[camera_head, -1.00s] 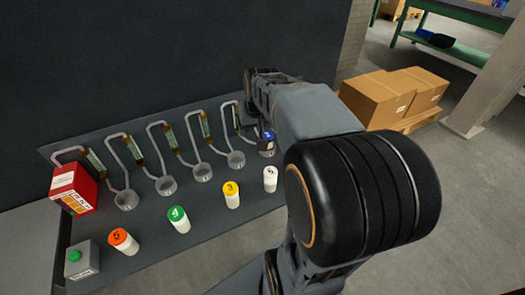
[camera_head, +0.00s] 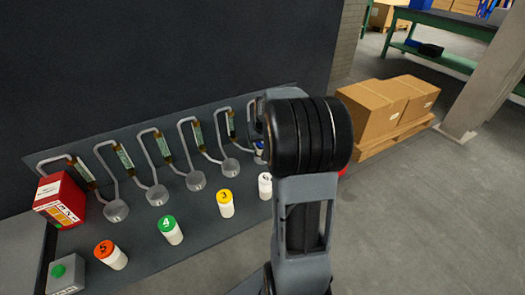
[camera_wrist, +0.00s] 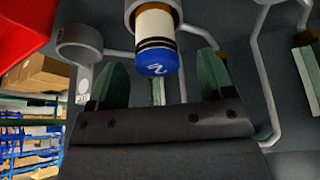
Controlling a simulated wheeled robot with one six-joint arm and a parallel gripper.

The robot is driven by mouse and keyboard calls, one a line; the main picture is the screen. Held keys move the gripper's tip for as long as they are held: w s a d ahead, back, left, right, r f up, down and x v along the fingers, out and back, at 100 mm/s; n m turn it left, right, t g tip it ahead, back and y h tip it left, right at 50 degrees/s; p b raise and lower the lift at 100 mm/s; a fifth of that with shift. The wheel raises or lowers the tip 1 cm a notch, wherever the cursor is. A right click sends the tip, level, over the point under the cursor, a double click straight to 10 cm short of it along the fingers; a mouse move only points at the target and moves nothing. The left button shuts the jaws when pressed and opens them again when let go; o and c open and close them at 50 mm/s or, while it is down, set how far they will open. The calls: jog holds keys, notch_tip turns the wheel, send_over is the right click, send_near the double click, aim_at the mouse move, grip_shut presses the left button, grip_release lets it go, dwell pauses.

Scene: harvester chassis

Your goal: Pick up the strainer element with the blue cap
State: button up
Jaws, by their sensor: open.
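The strainer element with the blue cap (camera_wrist: 153,63) shows in the wrist view, with a "2" on the cap, a white body and dark rings. Its far end meets a grey cup (camera_wrist: 150,8) at the top edge. My gripper (camera_wrist: 162,72) is open, with its green fingers on either side of the cap and a visible gap on each side. In the head view a small part of the blue-capped element (camera_head: 259,146) shows at the right end of the cup row, beside my arm. My arm hides the gripper's fingers there.
Several grey cups with bent pipes (camera_head: 196,180) line the panel. White elements with orange (camera_head: 111,254), green (camera_head: 171,230), yellow (camera_head: 226,204) and white caps (camera_head: 265,186) stand in front. A red box (camera_head: 60,200) and green-button box (camera_head: 66,273) are left; cartons (camera_head: 385,108) are right.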

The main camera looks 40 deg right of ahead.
jog(key=shift+x, duration=2.05)
jog(key=shift+d, duration=0.2)
jog(key=shift+c, duration=0.4)
jog(key=shift+r, duration=0.1)
jog(key=c, duration=1)
jog(key=shift+o, duration=0.2)
jog(key=shift+r, duration=0.15)
jog(key=shift+r, duration=0.65)
jog(key=s+a+r+p, duration=0.2)
jog(key=s+a+r, duration=0.1)
jog(key=s+r, duration=0.3)
jog(key=s+a+r+p, duration=0.1)
jog(key=s+a+r, duration=0.2)
jog(key=s+r, duration=0.3)
notch_tip(320, 180, up, 4)
jog(key=shift+s+r+p, duration=0.2)
jog(key=shift+s+p, duration=0.2)
